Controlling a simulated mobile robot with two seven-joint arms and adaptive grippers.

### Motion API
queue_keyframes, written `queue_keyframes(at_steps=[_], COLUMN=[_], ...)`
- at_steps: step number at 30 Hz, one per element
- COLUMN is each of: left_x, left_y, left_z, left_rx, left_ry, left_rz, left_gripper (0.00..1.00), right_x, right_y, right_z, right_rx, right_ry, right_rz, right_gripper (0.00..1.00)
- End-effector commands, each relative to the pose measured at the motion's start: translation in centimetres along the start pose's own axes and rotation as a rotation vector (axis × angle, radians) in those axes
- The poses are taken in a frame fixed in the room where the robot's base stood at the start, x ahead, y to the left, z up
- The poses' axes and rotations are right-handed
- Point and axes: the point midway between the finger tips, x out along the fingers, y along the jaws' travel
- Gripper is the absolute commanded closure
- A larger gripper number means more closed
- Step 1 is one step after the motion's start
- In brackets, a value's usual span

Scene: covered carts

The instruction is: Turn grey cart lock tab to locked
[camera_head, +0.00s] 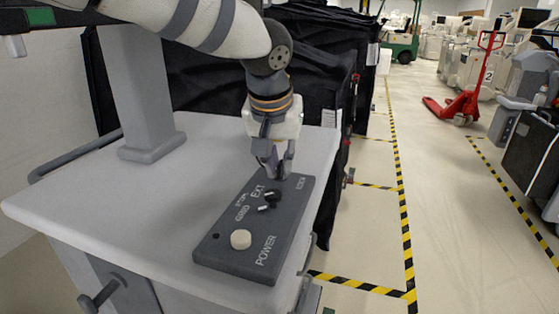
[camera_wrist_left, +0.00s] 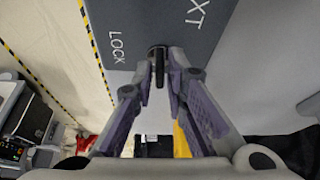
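The grey cart (camera_head: 90,195) has a dark control panel (camera_head: 215,247) on its top, lettered POWER, EXT and LOCK. My left gripper (camera_head: 278,173) points down at the panel's far end, near the LOCK lettering. In the left wrist view my left gripper (camera_wrist_left: 160,72) has its fingers drawn close together around the small dark lock tab (camera_wrist_left: 158,68), which stands near the panel's edge beside the word LOCK. The fingers seem to be shut on it. In the head view the fingers hide the tab. My right gripper is in neither view.
The panel also has a white button (camera_head: 240,239) and a dark knob (camera_head: 271,195). Black covered carts (camera_head: 315,105) stand close behind the grey cart. A red pallet jack (camera_head: 465,100) stands farther off. The taped floor aisle (camera_head: 370,225) at the right is clear.

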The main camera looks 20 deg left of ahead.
Motion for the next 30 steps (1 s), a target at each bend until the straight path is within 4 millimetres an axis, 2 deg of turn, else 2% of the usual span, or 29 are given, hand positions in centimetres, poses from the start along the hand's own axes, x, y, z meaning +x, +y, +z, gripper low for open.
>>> queue_keyframes(at_steps=[20, 21, 23, 30], left_x=[0.01, 0.01, 0.01, 0.0], left_y=[-0.07, -0.07, -0.07, -0.07], left_z=[0.0, 0.0, 0.0, 0.0], left_rx=[0.112, 0.111, 0.111, 0.11], left_ry=[0.0, 0.0, 0.0, 0.0], left_rz=[0.046, 0.046, 0.045, 0.045], left_gripper=[1.0, 0.89, 0.75, 0.73], right_x=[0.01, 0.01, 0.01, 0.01], right_y=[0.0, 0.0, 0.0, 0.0], right_z=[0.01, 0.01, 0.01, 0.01], right_rx=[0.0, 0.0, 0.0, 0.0], right_ry=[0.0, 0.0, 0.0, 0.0], right_rz=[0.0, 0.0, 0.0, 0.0], right_gripper=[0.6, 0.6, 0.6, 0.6])
